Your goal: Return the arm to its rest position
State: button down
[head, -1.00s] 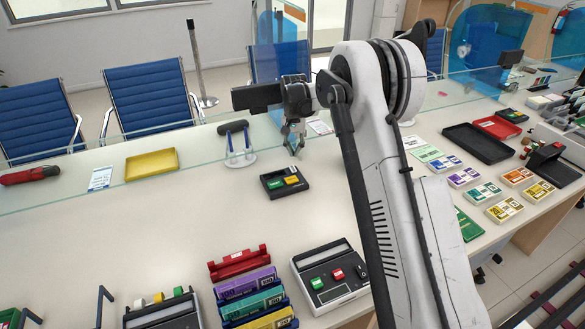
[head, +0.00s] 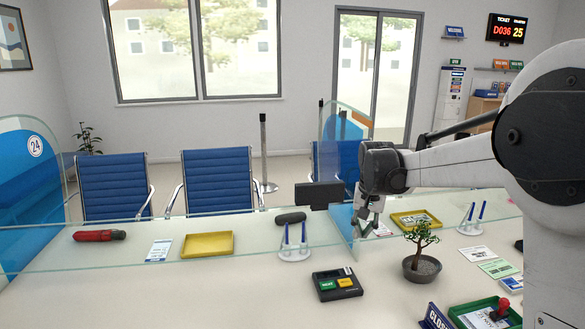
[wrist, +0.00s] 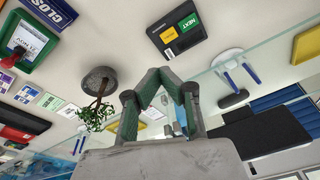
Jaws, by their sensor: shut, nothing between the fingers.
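My gripper (head: 366,218) hangs fingers down at the end of my raised arm, right of centre in the head view. It is above the counter (head: 300,300), close to the glass screen (head: 340,195) and left of the potted plant. In the wrist view, its fingers (wrist: 160,77) come together at the tips with nothing between them. The potted plant (head: 422,266) also shows in the wrist view (wrist: 98,82), left of the fingers. My arm comes in from the right side of the head view.
A black keypad with green and yellow keys (head: 337,284), a pen stand (head: 295,252) and a yellow tray (head: 207,245) are left of my gripper. A green tray (head: 460,312) and a second pen stand (head: 470,225) are at the right. The counter's front left is clear.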

jog(key=s+r+t, duration=0.1)
jog(key=s+r, duration=0.5)
jog(key=s, duration=0.5)
jog(key=s+f+n+t, duration=0.2)
jog(key=s+f+t, duration=0.1)
jog(key=s, duration=2.2)
jog(key=shift+s+f+n+t, duration=0.15)
jog(key=shift+s+n+t, duration=0.15)
jog(key=shift+n+t, duration=0.15)
jog(key=c, duration=2.4)
grip_release()
jog(key=shift+c, duration=0.2)
